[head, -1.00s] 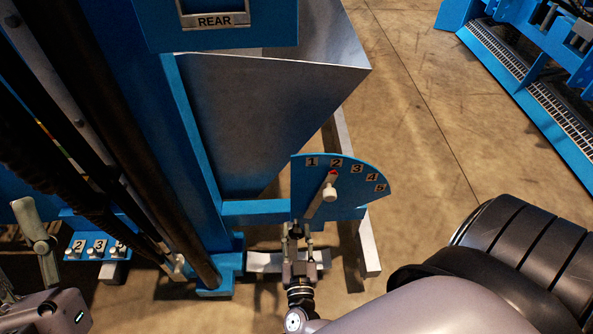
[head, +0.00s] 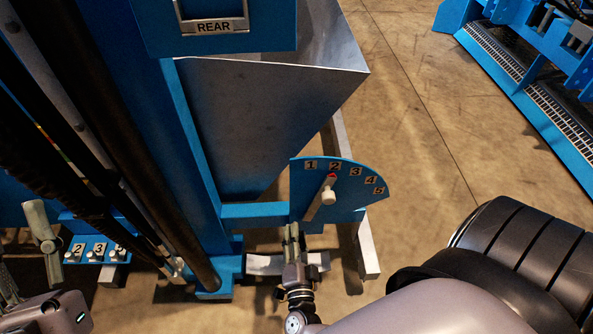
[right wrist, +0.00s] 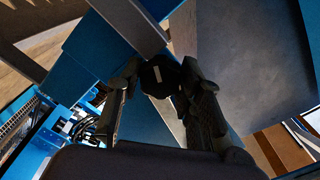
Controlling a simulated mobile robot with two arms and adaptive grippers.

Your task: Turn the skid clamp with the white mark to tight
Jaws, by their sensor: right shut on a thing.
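The skid clamp (right wrist: 160,75) is a dark faceted knob with a short white mark across its face, upright and slightly tilted in the right wrist view. My right gripper (right wrist: 162,88) is shut on this knob, with one dark finger on each side of it. In the head view my right gripper (head: 292,232) is below the blue numbered dial plate, and the knob cannot be made out there.
The blue dial plate (head: 356,193) with numbers and a pale pointer (head: 325,195) is just above my right gripper. A grey metal hopper (head: 265,120) stands behind. Small numbered knobs (head: 97,250) are at left. Open floor (head: 420,130) lies beyond.

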